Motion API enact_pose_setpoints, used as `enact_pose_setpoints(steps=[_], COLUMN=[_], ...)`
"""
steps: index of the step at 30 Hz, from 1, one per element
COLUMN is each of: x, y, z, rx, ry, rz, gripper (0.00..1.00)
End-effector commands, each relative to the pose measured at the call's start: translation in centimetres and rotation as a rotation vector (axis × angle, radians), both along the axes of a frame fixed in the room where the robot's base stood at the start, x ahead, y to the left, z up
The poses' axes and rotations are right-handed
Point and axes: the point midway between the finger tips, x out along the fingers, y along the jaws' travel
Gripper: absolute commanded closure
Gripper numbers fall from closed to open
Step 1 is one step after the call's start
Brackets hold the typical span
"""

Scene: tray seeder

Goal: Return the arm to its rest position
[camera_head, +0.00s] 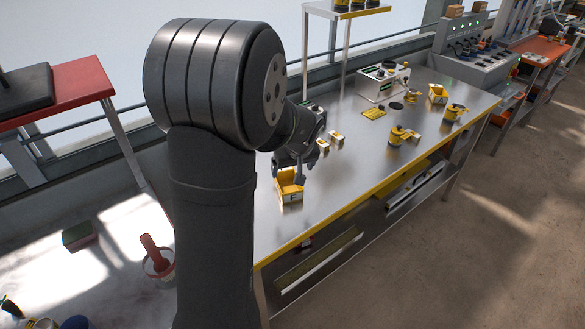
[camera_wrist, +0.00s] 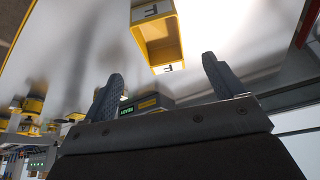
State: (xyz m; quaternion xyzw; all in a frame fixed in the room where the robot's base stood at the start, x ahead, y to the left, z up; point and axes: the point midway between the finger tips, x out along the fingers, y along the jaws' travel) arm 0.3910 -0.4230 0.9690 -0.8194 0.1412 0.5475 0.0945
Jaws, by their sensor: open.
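My gripper (camera_head: 289,171) is over the near left part of the steel table (camera_head: 330,190), just behind and above a yellow bin (camera_head: 291,187) with a white label. In the wrist view my gripper (camera_wrist: 163,84) shows two grey fingers spread wide with nothing between them. The yellow bin (camera_wrist: 158,42) is beyond the fingertips in that view, apart from both fingers, and its open inside looks empty. My arm stands large in the left middle of the head view and hides part of the table's left end.
Small yellow-and-white packs (camera_head: 336,137) lie behind my gripper. Yellow containers (camera_head: 396,136) and another yellow bin (camera_head: 438,94) stand farther right, with a white device (camera_head: 384,77) at the back. A red-topped stand (camera_head: 85,84) is at left. The table's front strip is clear.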

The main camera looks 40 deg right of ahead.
Motion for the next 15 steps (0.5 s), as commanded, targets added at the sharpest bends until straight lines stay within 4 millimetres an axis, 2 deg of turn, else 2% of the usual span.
enact_pose_setpoints(steps=[7, 15], x=[0.4, 1.9], y=[-0.1, -0.6], z=[-1.0, -5.1], rx=[0.001, 0.003], ry=[0.002, 0.002], rz=[0.001, 0.001], gripper=[0.13, 0.13])
